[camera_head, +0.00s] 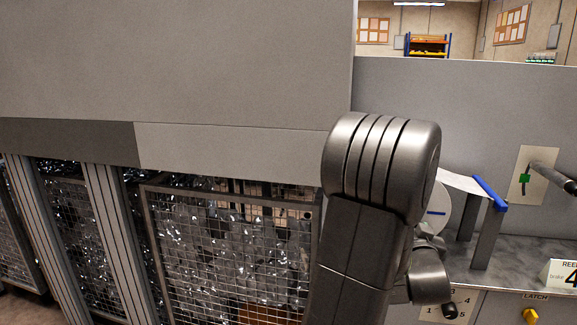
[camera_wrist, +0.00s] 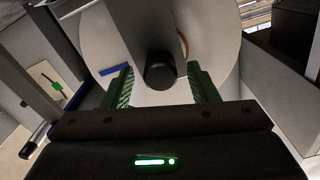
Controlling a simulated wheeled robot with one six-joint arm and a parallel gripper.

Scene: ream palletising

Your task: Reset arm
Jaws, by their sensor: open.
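My arm rises in the middle right of the head view, its large grey joint in front of the machine. My gripper (camera_wrist: 162,90) shows in the wrist view with its two green-padded fingers apart. A dark round knob or shaft end (camera_wrist: 160,72) sits between the fingers in the picture, in front of a large white roll (camera_wrist: 210,40). I cannot tell whether the fingers touch anything; no object is seen clamped. In the head view the white roll (camera_head: 432,212) is mostly hidden behind my arm.
A wire-mesh cage (camera_head: 235,240) with shiny material stands at the left below grey panels. A blue-edged bracket (camera_head: 489,194) holds a white sheet. A yellow latch knob (camera_head: 530,315) is at the lower right.

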